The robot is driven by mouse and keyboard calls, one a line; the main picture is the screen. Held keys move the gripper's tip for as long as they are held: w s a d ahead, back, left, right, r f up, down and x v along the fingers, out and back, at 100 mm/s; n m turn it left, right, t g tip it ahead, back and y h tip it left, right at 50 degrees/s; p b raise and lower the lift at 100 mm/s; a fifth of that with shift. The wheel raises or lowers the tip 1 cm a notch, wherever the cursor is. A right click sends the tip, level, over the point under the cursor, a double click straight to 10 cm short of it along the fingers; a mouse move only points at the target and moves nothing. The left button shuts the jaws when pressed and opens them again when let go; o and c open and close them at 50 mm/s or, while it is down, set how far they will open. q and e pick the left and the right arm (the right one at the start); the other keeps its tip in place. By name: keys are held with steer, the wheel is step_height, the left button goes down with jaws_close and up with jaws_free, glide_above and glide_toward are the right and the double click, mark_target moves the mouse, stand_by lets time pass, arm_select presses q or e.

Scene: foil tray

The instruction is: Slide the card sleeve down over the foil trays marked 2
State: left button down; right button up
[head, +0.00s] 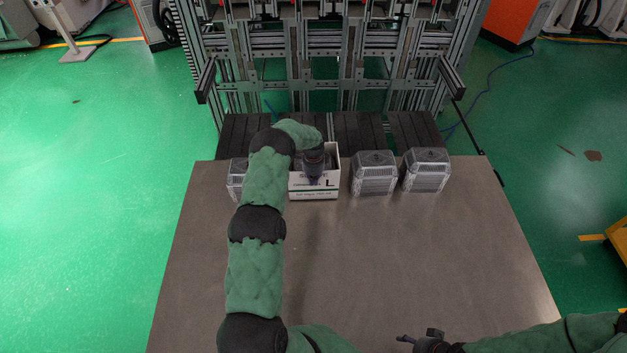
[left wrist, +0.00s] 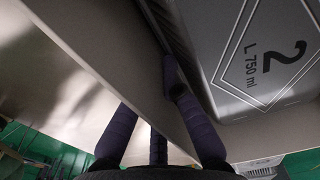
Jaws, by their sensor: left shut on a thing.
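In the left wrist view my left gripper (left wrist: 177,125) is shut on a pale wall of the sleeve (left wrist: 140,60). A grey foil tray marked 2 (left wrist: 262,45), with "L 750 ml", lies close beside that wall. How deep the tray sits in the sleeve is hidden. My right gripper (head: 420,342) is at the bottom edge, empty, its jaws too small to judge.
Another (head: 237,181) stands left, partly behind my arm. A dark slatted conveyor (head: 355,130) lies behind the table (head: 400,255). The table's front and middle are clear.

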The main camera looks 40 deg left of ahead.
arm_select(q)
steer(key=shift+s+d+f, duration=0.2)
steer(key=shift+s+f, duration=0.05)
steer(key=shift+f, duration=0.25)
steer(key=c, duration=1.3)
jaws_free()
steer(key=shift+s, duration=0.1)
steer(key=shift+c, duration=0.2)
step_height(320, 180, up, 13)
steer(key=shift+w, duration=0.25)
steer(key=shift+a, duration=0.1)
steer(key=shift+f, duration=0.1)
